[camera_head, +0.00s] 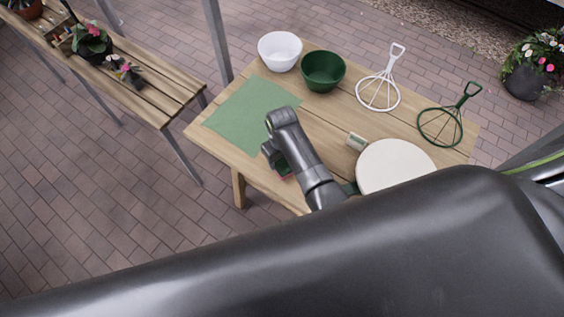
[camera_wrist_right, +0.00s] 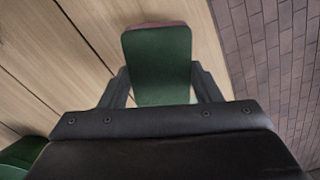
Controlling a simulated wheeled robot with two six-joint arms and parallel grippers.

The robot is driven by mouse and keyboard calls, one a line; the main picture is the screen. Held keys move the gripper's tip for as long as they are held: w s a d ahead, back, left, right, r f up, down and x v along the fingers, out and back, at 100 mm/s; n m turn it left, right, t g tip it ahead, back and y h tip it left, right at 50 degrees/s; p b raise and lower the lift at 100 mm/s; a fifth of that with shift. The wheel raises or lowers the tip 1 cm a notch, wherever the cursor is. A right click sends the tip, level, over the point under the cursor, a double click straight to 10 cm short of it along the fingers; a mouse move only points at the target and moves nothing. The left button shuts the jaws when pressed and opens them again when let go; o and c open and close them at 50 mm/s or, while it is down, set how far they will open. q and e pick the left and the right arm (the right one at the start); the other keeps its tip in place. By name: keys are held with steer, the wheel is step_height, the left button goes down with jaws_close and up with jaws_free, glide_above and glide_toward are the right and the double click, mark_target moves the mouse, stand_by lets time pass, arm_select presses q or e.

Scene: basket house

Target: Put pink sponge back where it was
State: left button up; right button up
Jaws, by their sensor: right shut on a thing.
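My right gripper (camera_wrist_right: 160,88) is shut on a sponge (camera_wrist_right: 158,62) with a green face and a thin pink edge at its far end. In the head view the sponge (camera_head: 284,168) shows only in part under my right gripper (camera_head: 274,160), near the front edge of the wooden table (camera_head: 328,118). I cannot tell whether it touches the table. A green mat (camera_head: 245,110) lies flat on the table just behind and left of the gripper. My left gripper is not in view.
A white bowl (camera_head: 280,52) and a green bowl (camera_head: 323,72) stand at the back. White (camera_head: 378,92) and green (camera_head: 441,127) wire tools lie to the right. A round cream lid-like thing (camera_head: 396,166) and a small pale block (camera_head: 356,141) sit nearer. My dark arm hides the foreground.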

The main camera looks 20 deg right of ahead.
mark_target(282, 160)
step_height(282, 160, down, 3)
steer(key=b, duration=0.3)
steer(key=shift+f, duration=0.2)
steer(key=shift+r, duration=0.1)
steer(key=shift+f, duration=0.2)
steer(key=o, duration=0.9)
steer(key=shift+o, duration=0.2)
